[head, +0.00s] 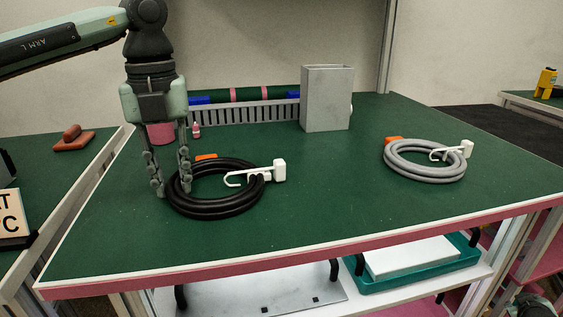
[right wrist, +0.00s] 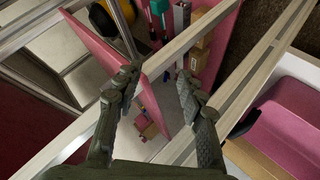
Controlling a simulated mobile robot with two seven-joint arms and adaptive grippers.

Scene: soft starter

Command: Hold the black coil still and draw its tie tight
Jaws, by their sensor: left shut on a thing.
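The black coil (head: 220,208) lies flat on the green bench top, left of the middle. Its white tie (head: 279,170) sits on the right side of the ring, with a block-like head and a thin curved tail pointing left. My left gripper (head: 173,188) points down at the coil's left side and is shut on the ring there, one finger on each side. My right gripper (right wrist: 158,82) is open and empty in the right wrist view, away from the coil, over the pink-edged frame and lower shelves.
A grey coil (head: 425,172) with a white tie lies on the right of the bench. A grey box (head: 327,98) and a slotted rail (head: 245,116) stand at the back. The bench between the coils is clear. A teal tray (head: 410,275) is below.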

